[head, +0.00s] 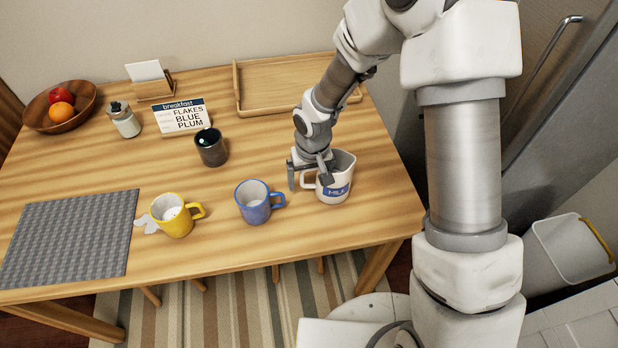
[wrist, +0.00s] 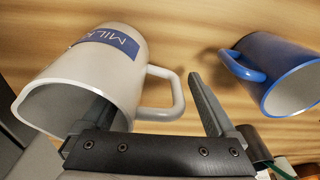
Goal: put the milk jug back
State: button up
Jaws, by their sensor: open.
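The milk jug (head: 337,187) is white with a blue MILK label and stands upright on the wooden table near its right front corner. In the wrist view the jug (wrist: 120,75) is close, with its handle toward the right. My gripper (head: 309,178) is at the jug's handle side, low over the table. It is open; in the wrist view my gripper (wrist: 155,100) has one finger on each side of the handle. The left finger is partly hidden behind the jug's rim. I cannot tell whether the fingers touch the jug.
A blue mug (head: 254,203) stands just left of my gripper, its handle toward it. A yellow mug (head: 173,215), dark cup (head: 211,147) and grey mat (head: 72,237) lie further left. A wooden tray (head: 236,90), breakfast sign (head: 182,117), shaker (head: 124,121) and fruit bowl (head: 36,121) are behind.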

jog(key=s+d+r+t+p, duration=0.1)
jog(key=d+r, duration=0.2)
jog(key=r, duration=0.7)
jog(key=s+d+r+p, duration=0.1)
jog(key=d+r+p, duration=0.15)
jog(key=r, duration=0.65)
jog(key=s+d+r+m+t+b, duration=0.1)
jog(key=s+d+r+m+t, duration=0.2)
jog(key=s+d+r, duration=0.9)
jog(key=s+r, duration=0.1)
jog(key=s, duration=0.2)
jog(key=shift+s+d+r+m+t+h, duration=0.15)
jog(key=shift+d+r+m+t+h, duration=0.15)
jog(key=shift+d+r+m, duration=0.1)
